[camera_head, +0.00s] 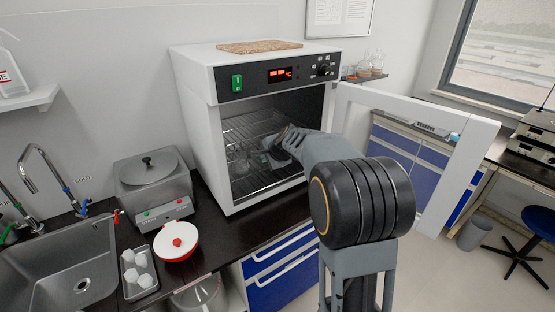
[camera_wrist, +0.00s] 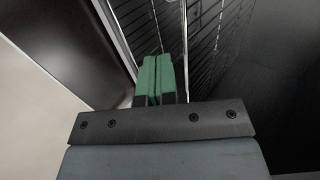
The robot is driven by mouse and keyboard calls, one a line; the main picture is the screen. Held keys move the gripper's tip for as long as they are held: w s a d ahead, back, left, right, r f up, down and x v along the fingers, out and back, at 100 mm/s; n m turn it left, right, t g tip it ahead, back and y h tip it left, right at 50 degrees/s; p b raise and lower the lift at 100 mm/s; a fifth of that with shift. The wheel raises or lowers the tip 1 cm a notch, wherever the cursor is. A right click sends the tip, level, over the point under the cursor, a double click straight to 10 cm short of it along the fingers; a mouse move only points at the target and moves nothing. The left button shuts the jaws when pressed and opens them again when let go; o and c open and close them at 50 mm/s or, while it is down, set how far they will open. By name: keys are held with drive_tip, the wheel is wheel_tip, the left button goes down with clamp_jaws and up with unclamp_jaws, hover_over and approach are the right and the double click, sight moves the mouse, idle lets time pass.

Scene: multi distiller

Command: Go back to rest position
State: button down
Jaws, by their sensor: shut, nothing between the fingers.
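My gripper (camera_wrist: 158,68) shows in the wrist view as two green fingers pressed together, with nothing between them. In the head view my gripper (camera_head: 266,158) is inside the open oven (camera_head: 190,102), just above the wire rack (camera_head: 262,183). My arm reaches in through the front opening. Glassware (camera_head: 237,160) stands on a rack to the left of my gripper. The oven door (camera_head: 470,165) is swung wide open to the right of my arm. In the wrist view the rack bars (camera_wrist: 165,25) run past the fingertips.
A sink (camera_head: 75,262) is further left. Blue drawers (camera_head: 285,268) are below the oven. Floor is free at right, near a stool (camera_head: 538,222).

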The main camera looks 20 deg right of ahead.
drive_tip(key=a+v, duration=0.1)
drive_tip(key=v, duration=0.6)
drive_tip(key=s+a+f+n+g+h, duration=0.1)
drive_tip(key=s+a+f+n+g, duration=0.1)
drive_tip(key=s+n, duration=0.6)
drive_tip(key=s+a+f+n+g, duration=0.3)
drive_tip(key=s+a+f+n, duration=0.2)
drive_tip(key=s, duration=1.1)
drive_tip(key=f+n, duration=0.1)
drive_tip(key=n, duration=0.1)
drive_tip(key=shift+s+f+n+h+b, duration=0.25)
drive_tip(key=shift+s+n+h+b, duration=0.1)
drive_tip(key=shift+s+n+h, duration=0.05)
drive_tip(key=shift+s+a, duration=0.1)
drive_tip(key=shift+a, duration=0.1)
